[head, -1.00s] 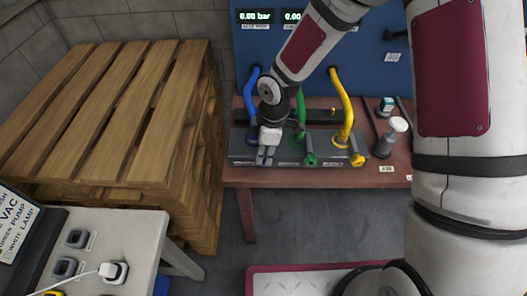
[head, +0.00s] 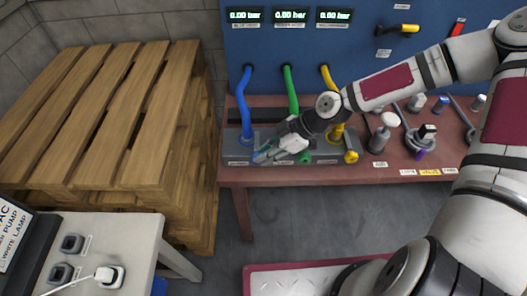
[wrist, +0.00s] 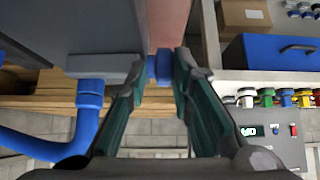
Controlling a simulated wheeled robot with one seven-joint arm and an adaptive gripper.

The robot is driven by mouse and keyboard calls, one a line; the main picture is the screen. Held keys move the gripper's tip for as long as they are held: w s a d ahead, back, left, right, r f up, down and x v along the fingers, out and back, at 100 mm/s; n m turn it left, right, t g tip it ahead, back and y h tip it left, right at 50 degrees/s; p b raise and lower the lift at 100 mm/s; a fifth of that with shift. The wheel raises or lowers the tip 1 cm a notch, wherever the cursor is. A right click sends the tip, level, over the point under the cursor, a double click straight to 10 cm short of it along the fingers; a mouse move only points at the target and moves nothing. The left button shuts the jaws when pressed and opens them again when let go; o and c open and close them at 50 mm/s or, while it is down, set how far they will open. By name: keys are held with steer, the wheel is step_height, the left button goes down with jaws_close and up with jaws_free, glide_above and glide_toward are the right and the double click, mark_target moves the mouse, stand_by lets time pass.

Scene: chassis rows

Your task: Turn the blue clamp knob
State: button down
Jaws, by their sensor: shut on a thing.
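The grey manifold block (head: 322,154) stands on the reddish table. Its blue clamp knob (head: 260,157) is at the left end of the front face, partly hidden by my gripper (head: 270,154). My gripper reaches it from the right, tilted. In the wrist view, the blue knob (wrist: 163,64) sits between the fingertips of my gripper (wrist: 165,66), which are shut on it. The blue hose (head: 246,100) enters the block behind the knob and also shows in the wrist view (wrist: 85,120).
A green knob (head: 305,158) and a yellow knob (head: 351,156) are on the same front face, right of my gripper. Green (head: 290,90) and yellow (head: 327,85) hoses rise behind. A wooden pallet stack (head: 110,120) stands left. Gauges above read 0.00 bar.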

steer(key=shift+d+f+y, duration=0.15)
steer(key=shift+y, duration=0.25)
steer(key=c, duration=1.4)
jaws_free()
steer(key=v, duration=1.2)
steer(key=shift+s, duration=0.1)
